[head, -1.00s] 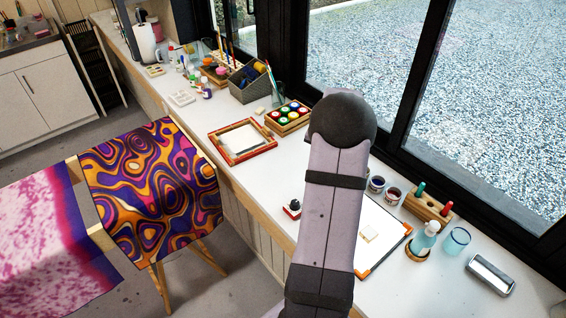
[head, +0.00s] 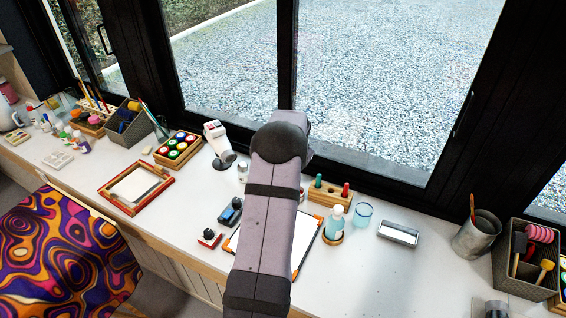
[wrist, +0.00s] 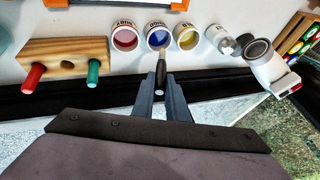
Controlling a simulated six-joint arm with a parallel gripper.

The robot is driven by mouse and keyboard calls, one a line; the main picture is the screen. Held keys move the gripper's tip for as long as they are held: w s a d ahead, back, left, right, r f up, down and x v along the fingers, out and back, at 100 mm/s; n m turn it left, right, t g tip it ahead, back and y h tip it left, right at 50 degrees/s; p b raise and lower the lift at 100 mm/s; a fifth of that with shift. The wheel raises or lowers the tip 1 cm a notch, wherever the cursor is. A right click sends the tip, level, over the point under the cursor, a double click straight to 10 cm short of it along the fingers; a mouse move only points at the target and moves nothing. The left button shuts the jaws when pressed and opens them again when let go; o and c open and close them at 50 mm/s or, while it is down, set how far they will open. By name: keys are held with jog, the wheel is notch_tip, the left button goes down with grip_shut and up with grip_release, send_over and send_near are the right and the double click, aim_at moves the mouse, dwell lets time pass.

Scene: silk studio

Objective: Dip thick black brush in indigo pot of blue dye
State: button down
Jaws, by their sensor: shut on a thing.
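My gripper (wrist: 162,92) is shut on the thick black brush (wrist: 161,72) in the wrist view. The brush points away from the fingers toward the indigo pot (wrist: 152,26), a white-labelled pot with blue dye inside. The brush's tip overlaps the pot's near rim and opening; I cannot tell whether it touches the dye. In the head view my arm hides the gripper, the brush and the indigo pot.
A red-dye pot (wrist: 125,39) and a yellow-dye pot (wrist: 188,39) flank the indigo pot closely. A wooden stand (wrist: 50,51) holds red- and green-handled tools with an empty middle hole. A white device (wrist: 265,66) stands right. The window frame runs close behind.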

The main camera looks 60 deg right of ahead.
jog(key=shift+f, duration=0.2)
jog(key=shift+f+b, duration=2.35)
jog(key=shift+f, duration=0.5)
jog(key=shift+r+p, duration=2.2)
jog(key=shift+r, duration=1.15)
jog(key=shift+w, duration=0.15)
